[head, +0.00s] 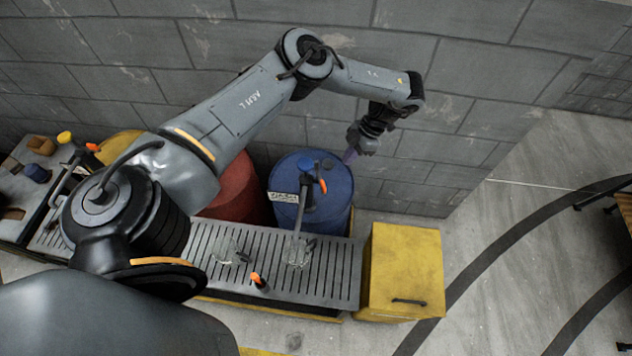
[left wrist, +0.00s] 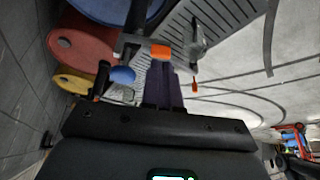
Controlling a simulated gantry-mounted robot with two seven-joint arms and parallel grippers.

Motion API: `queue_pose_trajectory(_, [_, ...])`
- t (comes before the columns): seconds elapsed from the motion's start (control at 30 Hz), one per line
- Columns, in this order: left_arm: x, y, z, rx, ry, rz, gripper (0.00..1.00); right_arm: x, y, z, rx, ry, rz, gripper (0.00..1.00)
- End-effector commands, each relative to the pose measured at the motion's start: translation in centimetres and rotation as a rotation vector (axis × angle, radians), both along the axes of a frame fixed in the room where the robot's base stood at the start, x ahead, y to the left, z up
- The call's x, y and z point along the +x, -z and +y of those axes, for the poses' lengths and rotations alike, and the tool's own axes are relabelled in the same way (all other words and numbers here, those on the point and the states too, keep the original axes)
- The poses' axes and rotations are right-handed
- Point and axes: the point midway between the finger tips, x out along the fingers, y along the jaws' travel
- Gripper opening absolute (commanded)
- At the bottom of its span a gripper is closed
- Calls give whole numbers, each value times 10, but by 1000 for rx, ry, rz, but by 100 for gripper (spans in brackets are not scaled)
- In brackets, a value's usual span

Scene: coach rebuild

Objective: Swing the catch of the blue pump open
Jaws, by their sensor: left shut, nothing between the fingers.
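The blue pump (head: 306,193) stands upright on the blue drum (head: 341,190), with a blue knob (head: 306,165) on top. Its orange catch (head: 322,184) sticks out on the right side of the pump. My left gripper (head: 350,156) is shut and empty, pointing down to the right of the pump, above the drum's back right rim. In the left wrist view the dark purple fingers (left wrist: 163,88) are pressed together, and the orange catch (left wrist: 161,52) shows just past their tips. The blue knob (left wrist: 122,75) lies left of them. I cannot tell whether the fingers touch the catch.
A red drum (head: 237,190) stands left of the blue one, partly behind my arm. A slatted grate (head: 335,275) in front holds clear vessels. A yellow cabinet (head: 403,265) stands at right. The grey wall (head: 455,120) is close behind my gripper.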

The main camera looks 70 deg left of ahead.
Motion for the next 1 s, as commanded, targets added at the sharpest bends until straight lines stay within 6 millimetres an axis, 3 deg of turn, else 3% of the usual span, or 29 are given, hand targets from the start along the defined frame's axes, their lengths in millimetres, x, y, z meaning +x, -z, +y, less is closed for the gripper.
queue_pose_trajectory(0.1, [18,-4,-9,10,29,-31,0,-2,10,2,5,0,4,43])
queue_pose_trajectory(0.23, [16,2,-10,7,29,-38,0,-5,13,4,11,2,12,43])
queue_pose_trajectory(0.73, [-17,80,-6,9,30,-35,0,-4,-3,6,19,7,10,43])
queue_pose_trajectory(1.0, [-47,79,-2,7,29,-37,0,-4,-25,4,12,3,7,43])
